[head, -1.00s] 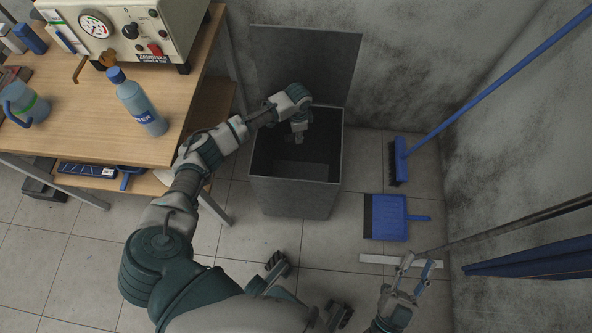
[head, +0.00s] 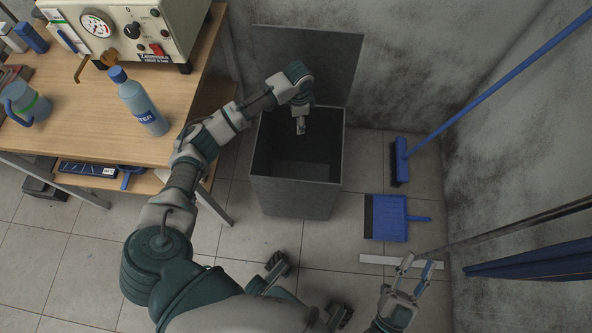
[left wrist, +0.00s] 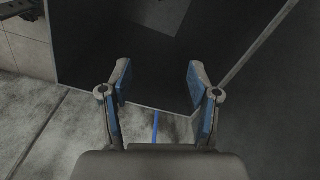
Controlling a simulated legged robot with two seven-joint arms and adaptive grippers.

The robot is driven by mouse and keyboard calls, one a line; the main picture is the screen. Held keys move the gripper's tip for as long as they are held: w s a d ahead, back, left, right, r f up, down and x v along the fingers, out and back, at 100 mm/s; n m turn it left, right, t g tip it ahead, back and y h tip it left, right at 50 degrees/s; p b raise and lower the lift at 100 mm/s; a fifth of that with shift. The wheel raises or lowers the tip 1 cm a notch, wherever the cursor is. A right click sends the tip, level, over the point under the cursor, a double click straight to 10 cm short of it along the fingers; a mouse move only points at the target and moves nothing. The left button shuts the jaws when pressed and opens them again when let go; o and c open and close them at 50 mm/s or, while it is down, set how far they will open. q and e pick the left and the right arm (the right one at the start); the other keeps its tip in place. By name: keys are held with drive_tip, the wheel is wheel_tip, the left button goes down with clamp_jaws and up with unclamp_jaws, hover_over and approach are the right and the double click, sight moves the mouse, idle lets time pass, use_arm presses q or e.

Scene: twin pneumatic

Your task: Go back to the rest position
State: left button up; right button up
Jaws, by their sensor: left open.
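My left arm reaches over the open dark grey bin (head: 295,198). My left gripper (head: 300,126) points down above the bin's opening, small in the head view. In the left wrist view my left gripper (left wrist: 157,85) has its two blue-padded fingers wide apart with nothing between them. The bin's dark inside (left wrist: 90,45) and rim lie beyond the fingers. My right gripper (head: 420,262) is low at the right in the head view, its fingers apart and empty, above the floor.
The bin's raised lid (head: 330,60) stands behind it. A wooden table (head: 75,125) at left holds a bottle (head: 142,108), a blue mug (head: 25,105) and a gauge unit (head: 125,30). A blue dustpan (head: 388,218) and broom (head: 400,165) are right of the bin.

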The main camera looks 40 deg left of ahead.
use_arm(q)
drive_tip(key=shift+r, duration=1.75)
